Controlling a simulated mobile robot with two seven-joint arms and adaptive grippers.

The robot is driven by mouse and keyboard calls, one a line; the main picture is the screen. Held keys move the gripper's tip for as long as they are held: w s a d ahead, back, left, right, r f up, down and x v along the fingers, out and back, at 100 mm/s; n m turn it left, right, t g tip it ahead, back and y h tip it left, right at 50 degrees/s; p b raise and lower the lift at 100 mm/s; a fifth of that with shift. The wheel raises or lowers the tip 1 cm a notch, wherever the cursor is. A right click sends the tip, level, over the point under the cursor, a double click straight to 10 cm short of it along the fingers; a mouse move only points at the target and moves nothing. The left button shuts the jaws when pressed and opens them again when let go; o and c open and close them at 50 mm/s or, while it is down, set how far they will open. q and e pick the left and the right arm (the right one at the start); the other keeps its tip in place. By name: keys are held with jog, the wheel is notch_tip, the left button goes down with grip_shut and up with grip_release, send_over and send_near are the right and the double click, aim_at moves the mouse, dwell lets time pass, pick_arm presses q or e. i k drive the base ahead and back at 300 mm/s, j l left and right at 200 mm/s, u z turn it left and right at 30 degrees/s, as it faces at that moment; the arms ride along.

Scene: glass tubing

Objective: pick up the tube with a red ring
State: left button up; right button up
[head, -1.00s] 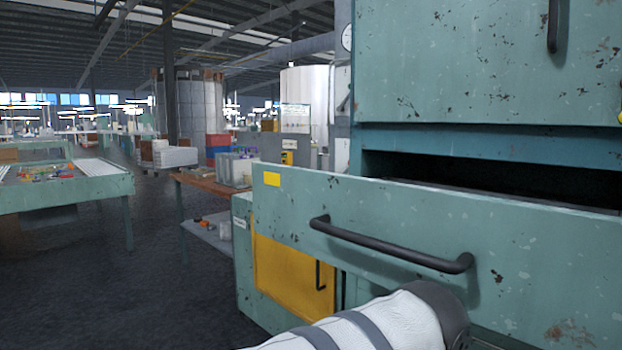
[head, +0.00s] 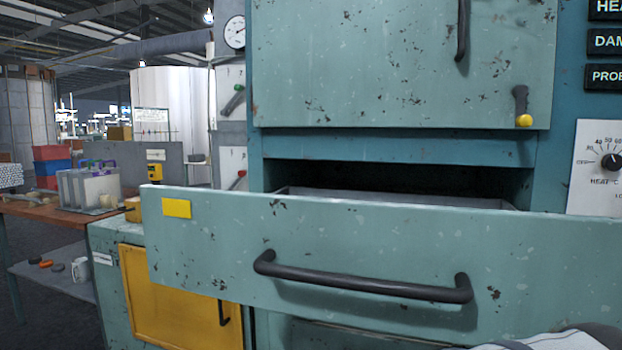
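No tube with a red ring can be made out in the head view. A teal drawer (head: 225,235) with worn paint stands pulled out in front of me, with a dark bar handle (head: 360,287) across its front. A strip of its grey inside shows above the front panel, and its contents are hidden. Part of my white-sleeved arm shows at the bottom right edge. Neither gripper is in view.
A teal cabinet door (head: 390,70) hangs above the drawer. A heat dial panel (head: 600,168) is at the right. A yellow door (head: 170,300) sits below left. A wooden table (head: 40,209) with clear containers (head: 90,187) is at the left, beside dark floor.

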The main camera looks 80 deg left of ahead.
aim_at(9, 196)
jog(key=k+j+z, duration=0.55)
jog(key=k, duration=0.25)
jog(key=k+z, duration=0.3)
jog(key=k+j+z, duration=0.1)
jog(key=k+z, duration=0.15)
jog(key=k, duration=0.95)
jog(key=k+j+u, duration=0.1)
jog(key=u, duration=0.55)
jog(key=j+u, duration=0.3)
jog(key=u, duration=0.35)
jog(key=k+j+u, duration=0.1)
jog(key=j+u, duration=0.2)
jog(key=u, duration=0.35)
jog(key=j+u, duration=0.2)
jog(key=u, duration=0.45)
jog(key=i+j+u, duration=0.15)
jog(key=u, duration=0.5)
jog(key=i+j+u, duration=0.15)
jog(key=u, duration=0.5)
jog(key=i+j+u, duration=0.15)
jog(key=u, duration=0.5)
jog(key=i+u, duration=0.15)
jog(key=u, duration=0.45)
